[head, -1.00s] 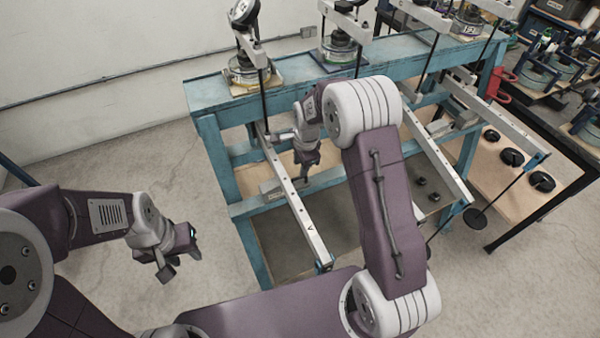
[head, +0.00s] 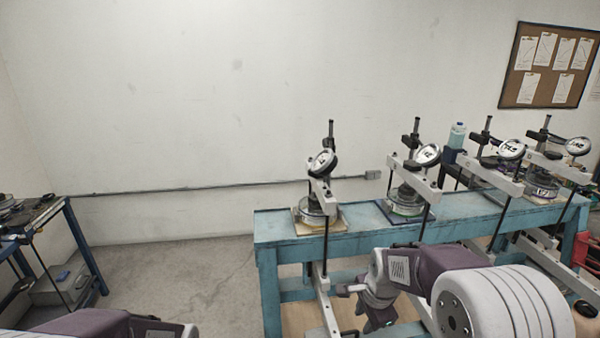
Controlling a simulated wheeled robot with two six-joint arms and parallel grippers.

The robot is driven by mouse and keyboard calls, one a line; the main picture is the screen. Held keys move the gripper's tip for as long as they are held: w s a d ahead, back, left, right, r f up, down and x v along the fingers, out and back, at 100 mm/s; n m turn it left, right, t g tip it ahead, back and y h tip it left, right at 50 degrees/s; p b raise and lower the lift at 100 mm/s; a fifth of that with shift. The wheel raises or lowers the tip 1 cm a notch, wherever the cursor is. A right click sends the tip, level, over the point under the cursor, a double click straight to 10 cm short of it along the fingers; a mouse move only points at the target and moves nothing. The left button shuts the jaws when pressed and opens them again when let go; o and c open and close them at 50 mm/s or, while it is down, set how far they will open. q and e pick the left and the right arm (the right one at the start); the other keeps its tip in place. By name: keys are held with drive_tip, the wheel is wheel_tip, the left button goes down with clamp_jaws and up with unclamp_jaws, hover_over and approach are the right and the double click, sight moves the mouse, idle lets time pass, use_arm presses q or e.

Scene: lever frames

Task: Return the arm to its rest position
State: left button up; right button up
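My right arm comes in from the lower right. Its white shoulder or elbow joint is large in front, and a purple link runs left to a white wrist. My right gripper (head: 378,318) points down in front of the blue bench's front edge, near the leftmost lever (head: 324,298). Its fingers are dark and small, so whether they are open or touch the lever cannot be told. Of my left arm only purple and white links show at the bottom left edge; its gripper is out of frame.
The blue bench (head: 283,252) carries several lever frames with dial gauges (head: 322,163). A blue-framed table (head: 82,247) stands at the far left. The floor (head: 185,275) between them is clear. A cork board (head: 549,66) hangs on the wall.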

drive_tip(key=s+f+n+g, duration=0.1)
drive_tip(key=s+f+n, duration=0.3)
drive_tip(key=s+n, duration=1)
drive_tip(key=shift+s+d+n+g, duration=0.35)
drive_tip(key=shift+s+n+g, duration=0.05)
drive_tip(key=shift+s, duration=0.8)
